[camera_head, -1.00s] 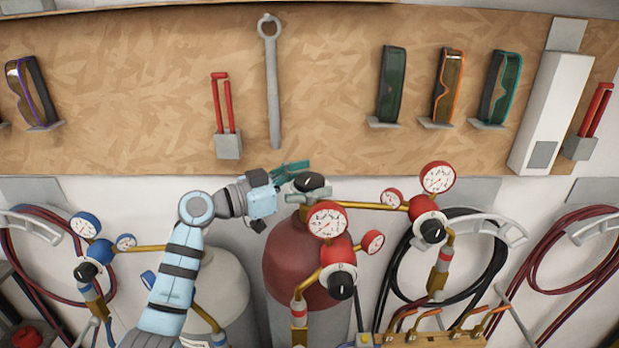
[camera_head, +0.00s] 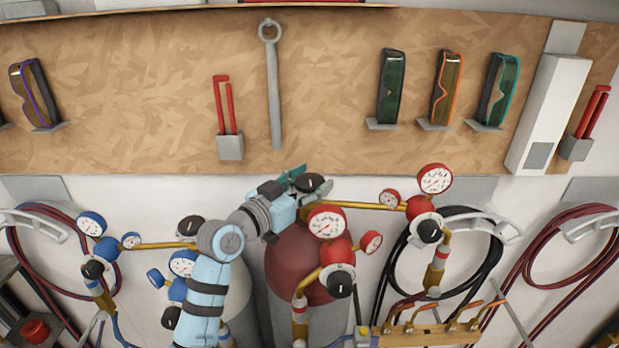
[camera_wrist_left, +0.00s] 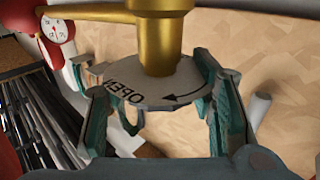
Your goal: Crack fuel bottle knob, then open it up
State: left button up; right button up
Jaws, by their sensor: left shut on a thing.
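The red fuel bottle (camera_head: 293,265) stands in the middle of the head view, partly covered by gauges and my left arm. Its knob (camera_head: 314,183) is on top, with a black cap showing. In the left wrist view the knob (camera_wrist_left: 160,86) is a grey disc marked OPEN with a curved arrow, below a brass stem. My left gripper (camera_head: 298,181) reaches it from the left. Its teal fingers (camera_wrist_left: 155,90) sit on opposite sides of the disc and are shut on it. My right gripper is in neither current view.
A brass pipe (camera_head: 375,206) runs right to another red regulator (camera_head: 424,210). Blue gauges (camera_head: 92,224) are at the left. A wrench (camera_head: 272,85) hangs on the board above.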

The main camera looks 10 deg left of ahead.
pick_arm(q)
jog(key=shift+r, duration=0.1)
jog(key=o, duration=1.2)
jog(key=v, duration=1.2)
jog(key=shift+w+d, duration=0.1)
